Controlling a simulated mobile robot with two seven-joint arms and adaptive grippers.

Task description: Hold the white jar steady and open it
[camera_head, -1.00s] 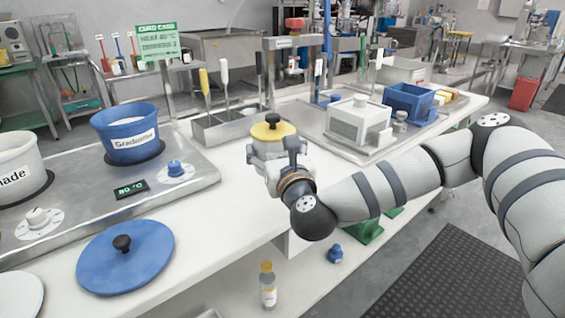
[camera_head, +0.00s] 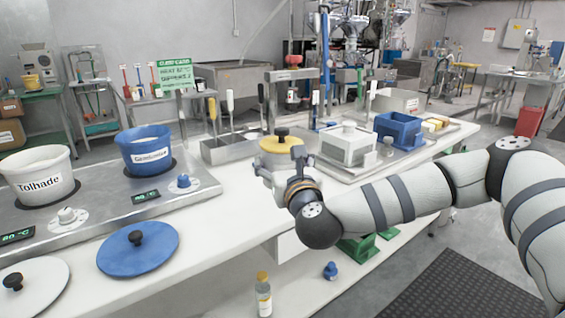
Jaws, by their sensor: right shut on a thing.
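The white jar (camera_head: 270,160) stands on the white counter near the middle of the view. Its yellow lid (camera_head: 282,144) with a black knob (camera_head: 282,133) sits on top. My right gripper (camera_head: 280,170) reaches in from the right and is shut on the jar's body, below the lid. The gripper and wrist hide the jar's front and right side. My left gripper is not in view.
A hotplate unit (camera_head: 95,235) with a white pot (camera_head: 40,172) and a blue pot (camera_head: 145,148) stands at the left. A blue lid (camera_head: 138,248) and a white lid (camera_head: 40,285) lie in front. Bare counter lies left of the jar.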

